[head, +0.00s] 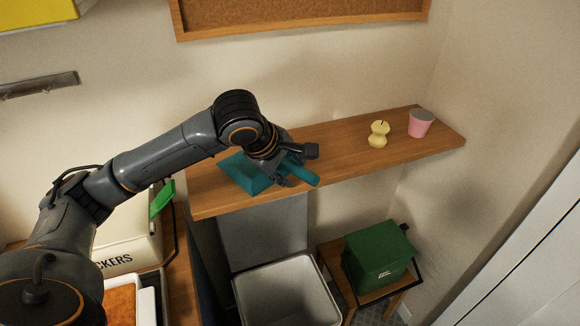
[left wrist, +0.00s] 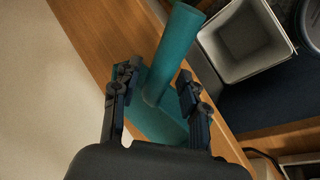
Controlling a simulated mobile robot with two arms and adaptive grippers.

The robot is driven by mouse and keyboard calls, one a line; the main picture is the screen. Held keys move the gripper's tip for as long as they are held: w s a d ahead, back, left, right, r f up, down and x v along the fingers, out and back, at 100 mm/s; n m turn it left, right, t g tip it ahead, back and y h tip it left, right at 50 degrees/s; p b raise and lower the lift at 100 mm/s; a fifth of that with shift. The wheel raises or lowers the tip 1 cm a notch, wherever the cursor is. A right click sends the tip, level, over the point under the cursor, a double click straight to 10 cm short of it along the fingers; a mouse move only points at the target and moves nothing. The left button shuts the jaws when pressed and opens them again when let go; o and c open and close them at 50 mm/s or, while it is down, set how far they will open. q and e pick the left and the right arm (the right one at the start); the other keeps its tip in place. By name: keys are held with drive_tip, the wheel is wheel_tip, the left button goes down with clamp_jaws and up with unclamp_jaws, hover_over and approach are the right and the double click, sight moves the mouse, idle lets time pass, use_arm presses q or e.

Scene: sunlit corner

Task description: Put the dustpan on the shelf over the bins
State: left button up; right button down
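The teal dustpan (head: 243,173) rests on the left part of the wooden shelf (head: 345,138), its handle pointing right toward the front edge. In the left wrist view the dustpan (left wrist: 172,58) lies on the shelf (left wrist: 105,35) with its handle sticking up toward the camera. My left gripper (head: 298,167) is over the dustpan. In the left wrist view its fingers (left wrist: 158,77) are spread on both sides of the handle, with gaps showing. The open light-grey bin (head: 285,292) stands below the shelf. My right gripper is not in view.
A yellow pear-shaped item (head: 378,135) and a pink cup (head: 420,123) stand on the shelf's right part. Bare shelf lies between them and the dustpan. A green box (head: 377,256) sits on a small stand below. A corkboard (head: 300,18) hangs above.

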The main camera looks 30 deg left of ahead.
use_arm(q)
drive_tip(key=shift+r, duration=0.15)
drive_tip(key=shift+s+r, duration=0.2)
drive_tip(key=shift+r, duration=0.1)
drive_tip(key=v, duration=1.1)
drive_tip(key=shift+b, duration=0.35)
drive_tip(key=shift+s, duration=0.1)
